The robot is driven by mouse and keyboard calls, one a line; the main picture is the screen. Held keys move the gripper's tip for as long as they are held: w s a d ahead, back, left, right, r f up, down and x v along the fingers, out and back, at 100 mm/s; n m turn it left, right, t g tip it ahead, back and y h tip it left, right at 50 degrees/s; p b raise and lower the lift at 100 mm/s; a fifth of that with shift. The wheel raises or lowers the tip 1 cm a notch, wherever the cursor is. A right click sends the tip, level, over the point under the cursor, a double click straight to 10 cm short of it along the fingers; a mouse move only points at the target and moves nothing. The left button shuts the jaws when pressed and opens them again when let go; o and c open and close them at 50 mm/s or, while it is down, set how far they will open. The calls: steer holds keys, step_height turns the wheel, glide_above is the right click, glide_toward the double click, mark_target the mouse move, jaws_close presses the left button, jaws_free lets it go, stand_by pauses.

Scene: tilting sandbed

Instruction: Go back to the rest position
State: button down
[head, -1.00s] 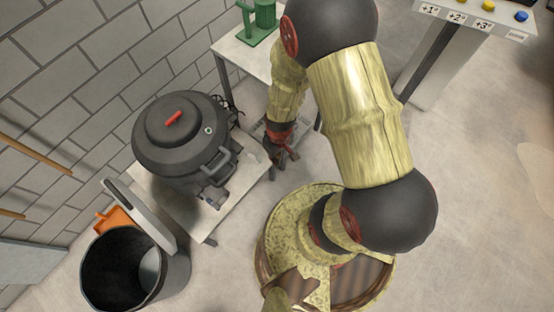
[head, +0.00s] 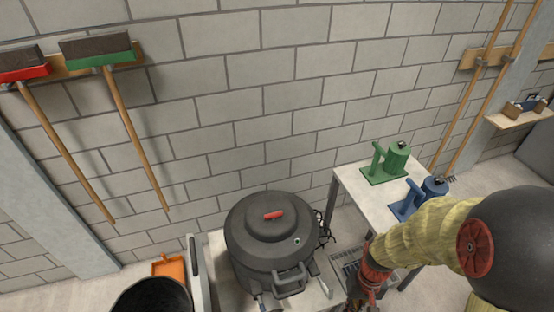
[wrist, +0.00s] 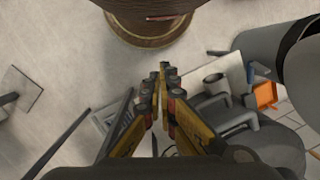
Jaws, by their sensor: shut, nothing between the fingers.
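My gripper (head: 364,298) is at the bottom edge of the head view, to the right of the black pot (head: 268,240) and low in front of the white table with pumps. Its lower end is cut off by the picture edge. In the wrist view my gripper (wrist: 163,70) has its fingertips together, with nothing held between them. The fingers point over the grey floor toward a round brown wooden body at the top.
The lidded pot stands on a low table. A green pump (head: 391,160) and a blue pump (head: 428,193) stand on the white table (head: 363,200). A black bin (head: 155,298) and orange dustpan (head: 170,268) are lower left. Brooms hang on the brick wall (head: 290,100).

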step_height(320, 180, up, 33)
steer(key=a+t+h, duration=0.1)
steer(key=a+t, duration=0.1)
steer(key=t, duration=0.5)
steer(key=shift+a+n+t, duration=0.3)
steer(key=shift+n, duration=0.1)
steer(key=shift+w, duration=0.15)
